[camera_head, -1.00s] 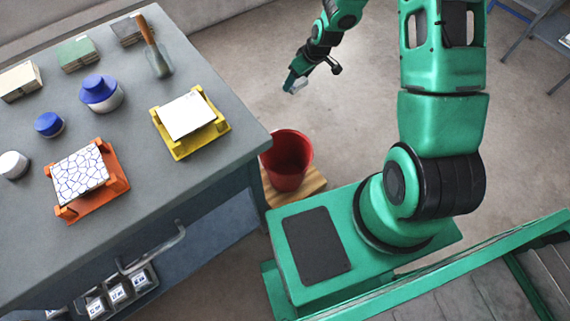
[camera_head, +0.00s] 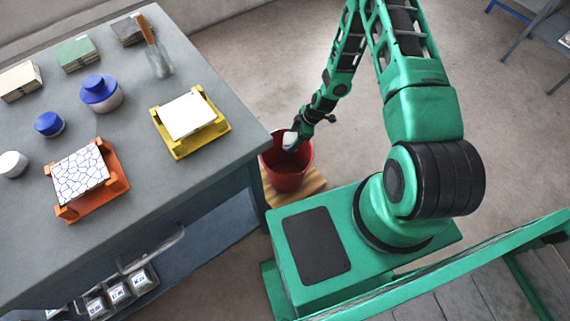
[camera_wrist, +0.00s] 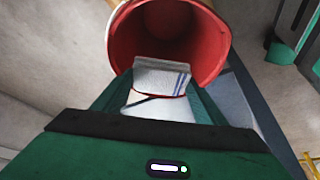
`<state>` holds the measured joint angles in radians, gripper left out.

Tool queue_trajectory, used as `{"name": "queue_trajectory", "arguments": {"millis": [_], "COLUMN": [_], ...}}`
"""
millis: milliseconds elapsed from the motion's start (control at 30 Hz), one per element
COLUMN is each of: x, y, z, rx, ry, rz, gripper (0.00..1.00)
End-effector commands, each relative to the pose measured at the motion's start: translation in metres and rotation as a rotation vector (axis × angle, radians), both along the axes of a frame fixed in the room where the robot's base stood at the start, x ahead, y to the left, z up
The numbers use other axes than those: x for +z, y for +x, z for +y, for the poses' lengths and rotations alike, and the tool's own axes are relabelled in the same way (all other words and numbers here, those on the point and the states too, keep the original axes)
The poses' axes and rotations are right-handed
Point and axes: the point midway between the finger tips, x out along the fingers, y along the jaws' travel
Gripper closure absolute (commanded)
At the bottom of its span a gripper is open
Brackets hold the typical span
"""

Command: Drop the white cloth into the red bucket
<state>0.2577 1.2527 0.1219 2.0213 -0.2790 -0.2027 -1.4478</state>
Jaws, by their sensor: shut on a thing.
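The white cloth (camera_wrist: 160,80) is folded, with blue stripes at one side, and sits between the fingers of my gripper (camera_wrist: 160,100) in the wrist view. In the head view the cloth (camera_head: 290,139) is a small pale patch at the tip of my gripper (camera_head: 291,146). My gripper is shut on it. The red bucket (camera_head: 291,178) stands open on a wooden board beside the table, and the gripper tip appears over its mouth. In the wrist view the bucket (camera_wrist: 125,45) lies beyond the cloth, which overlaps its opening. The exact height above the rim is unclear.
The wooden board (camera_head: 311,184) lies under the bucket. The grey table (camera_head: 130,125) is close on the left, bearing a yellow stand (camera_head: 208,143) with a white tile, an orange stand (camera_head: 121,184), tubs and boxes. Open floor (camera_head: 250,70) lies behind the bucket.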

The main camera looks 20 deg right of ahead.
Motion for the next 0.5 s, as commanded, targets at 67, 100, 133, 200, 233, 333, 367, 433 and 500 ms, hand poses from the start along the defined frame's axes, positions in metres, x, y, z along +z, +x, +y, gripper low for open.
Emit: {"name": "queue_trajectory", "arguments": {"millis": [67, 100, 133, 200, 233, 333, 367, 433, 500], "x": [-0.009, -0.013, -0.017, -0.025, -0.028, -0.037, -0.039, -0.044, -0.047], "y": [0.000, -0.001, -0.001, 0.000, 0.000, 0.000, 0.000, 0.000, 0.000], "z": [0.000, 0.000, 0.000, 0.000, 0.000, -0.001, -0.001, -0.001, -0.001], "rx": [-0.001, -0.001, -0.001, -0.002, -0.002, -0.003, -0.003, -0.003, -0.003], "ry": [0.001, 0.000, 0.000, -0.001, -0.001, 0.000, -0.001, 0.000, -0.001], "rz": [0.001, 0.002, 0.003, 0.001, 0.001, 0.001, 0.001, 0.001, 0.001], "gripper": [0.63, 0.63, 0.63, 0.63, 0.63, 0.63, 0.63, 0.63, 0.63]}}
